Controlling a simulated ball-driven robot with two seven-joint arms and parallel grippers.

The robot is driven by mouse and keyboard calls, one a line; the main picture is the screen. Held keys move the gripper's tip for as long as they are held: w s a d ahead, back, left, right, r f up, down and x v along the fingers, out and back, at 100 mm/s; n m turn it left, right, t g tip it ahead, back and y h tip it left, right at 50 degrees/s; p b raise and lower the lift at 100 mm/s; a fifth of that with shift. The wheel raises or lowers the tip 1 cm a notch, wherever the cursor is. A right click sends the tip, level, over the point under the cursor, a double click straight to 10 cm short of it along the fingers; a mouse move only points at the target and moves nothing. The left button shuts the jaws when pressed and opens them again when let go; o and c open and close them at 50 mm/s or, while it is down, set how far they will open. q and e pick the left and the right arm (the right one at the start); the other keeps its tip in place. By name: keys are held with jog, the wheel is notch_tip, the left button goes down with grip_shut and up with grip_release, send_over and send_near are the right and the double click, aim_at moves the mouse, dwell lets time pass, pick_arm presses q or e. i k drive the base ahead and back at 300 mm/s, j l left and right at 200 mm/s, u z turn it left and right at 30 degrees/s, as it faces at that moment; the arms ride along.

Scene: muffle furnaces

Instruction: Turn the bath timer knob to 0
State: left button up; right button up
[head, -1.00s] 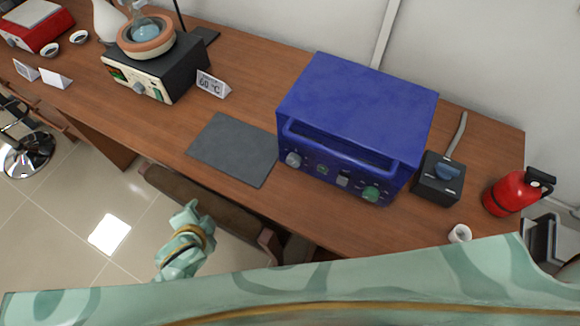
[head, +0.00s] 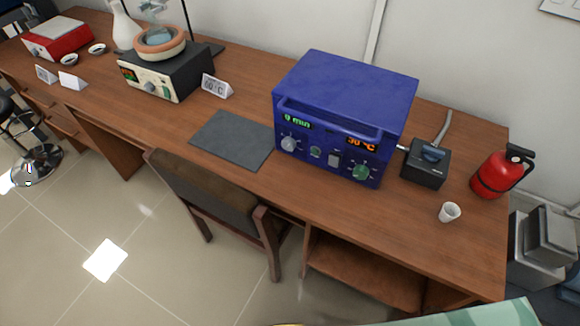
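A blue box-shaped unit (head: 345,85) stands on the wooden desk. Its green display (head: 297,121) appears to read 0 min, and its orange display (head: 361,142) appears to read 30 °C. Below them are a grey knob (head: 290,144) at the left, a small green knob (head: 315,152), a pale switch (head: 334,160) and a larger green knob (head: 361,172) at the right. I cannot read the knob markings. Further left, a heater (head: 165,75) with a small display and a knob (head: 149,86) carries a round orange-rimmed bowl (head: 160,42). Neither of my grippers is in view.
A grey mat (head: 232,139) lies left of the blue unit. A chair (head: 215,200) stands at the desk front. A 60 °C card (head: 216,86) stands by the heater.

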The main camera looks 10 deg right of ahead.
aim_at(289, 143)
jog(key=z, duration=2)
jog(key=k+j+z, duration=0.1)
jog(key=j, duration=0.3)
jog(key=k+j+z, duration=0.15)
jog(key=j, duration=0.25)
jog(key=k+j+z, duration=0.1)
jog(key=j, duration=0.3)
jog(key=k+j+z, duration=0.15)
jog(key=j, duration=0.2)
jog(key=k+j+z, duration=0.1)
jog(key=k+j, duration=0.15)
jog(key=j, duration=0.1)
